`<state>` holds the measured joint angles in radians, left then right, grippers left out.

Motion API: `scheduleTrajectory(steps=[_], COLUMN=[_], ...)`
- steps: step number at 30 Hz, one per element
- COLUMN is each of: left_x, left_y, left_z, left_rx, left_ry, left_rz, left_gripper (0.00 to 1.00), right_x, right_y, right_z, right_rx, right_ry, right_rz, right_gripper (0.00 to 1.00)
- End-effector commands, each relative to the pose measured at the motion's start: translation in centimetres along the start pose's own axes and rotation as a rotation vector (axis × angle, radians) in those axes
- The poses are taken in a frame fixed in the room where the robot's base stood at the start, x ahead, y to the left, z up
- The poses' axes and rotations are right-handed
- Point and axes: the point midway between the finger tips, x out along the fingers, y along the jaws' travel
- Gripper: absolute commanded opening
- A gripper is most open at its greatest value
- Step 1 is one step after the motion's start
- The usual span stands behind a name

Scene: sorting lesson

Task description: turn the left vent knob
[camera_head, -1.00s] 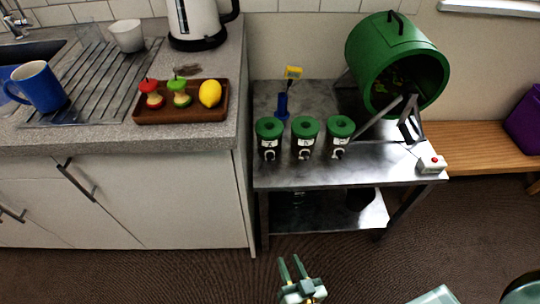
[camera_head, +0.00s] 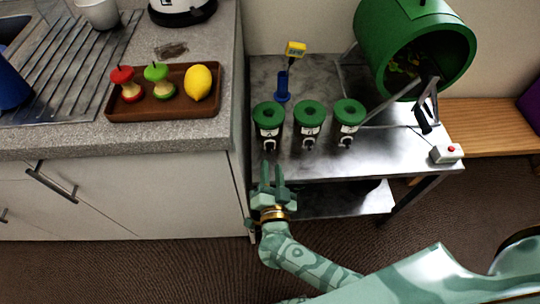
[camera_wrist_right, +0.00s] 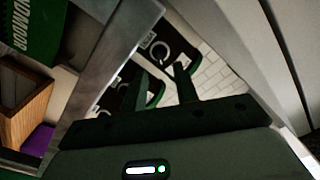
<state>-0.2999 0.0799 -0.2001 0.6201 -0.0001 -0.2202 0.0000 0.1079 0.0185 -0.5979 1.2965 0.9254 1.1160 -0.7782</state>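Three dark canisters with green lids stand in a row on the metal table. The left canister (camera_head: 266,127) has a pale hook-shaped vent knob (camera_head: 269,145) low on its front. My right gripper (camera_head: 273,166) is open and empty, just in front of and below this knob, at the table's front edge. In the right wrist view its two fingers (camera_wrist_right: 163,82) are apart, and a pale ring-shaped knob (camera_wrist_right: 161,50) shows just beyond the tips. A gap seems to remain between fingers and knob. My left gripper is out of view.
The middle canister (camera_head: 308,128) and right canister (camera_head: 346,126) stand close beside. A blue holder with a yellow-topped tool (camera_head: 282,85) stands behind. A green drum (camera_head: 400,45) and a white red-button box (camera_head: 446,154) are to the right. The counter (camera_head: 190,137) borders the left.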

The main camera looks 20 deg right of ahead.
Motion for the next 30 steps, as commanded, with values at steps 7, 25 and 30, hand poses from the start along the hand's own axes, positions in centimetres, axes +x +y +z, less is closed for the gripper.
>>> scheduleTrajectory(steps=[7,25,30], left_x=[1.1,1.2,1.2], left_y=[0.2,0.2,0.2], left_z=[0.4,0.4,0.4], left_rx=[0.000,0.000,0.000], left_ry=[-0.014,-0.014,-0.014], left_rz=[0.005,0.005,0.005], left_gripper=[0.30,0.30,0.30], right_x=[4.1,4.9,4.9], right_y=[0.1,0.0,0.0], right_z=[0.2,0.0,0.0], right_rx=[-0.002,-0.001,0.003], right_ry=[-0.001,-0.001,-0.001], right_rz=[0.000,0.000,0.000], right_gripper=[0.30,0.00,0.00])
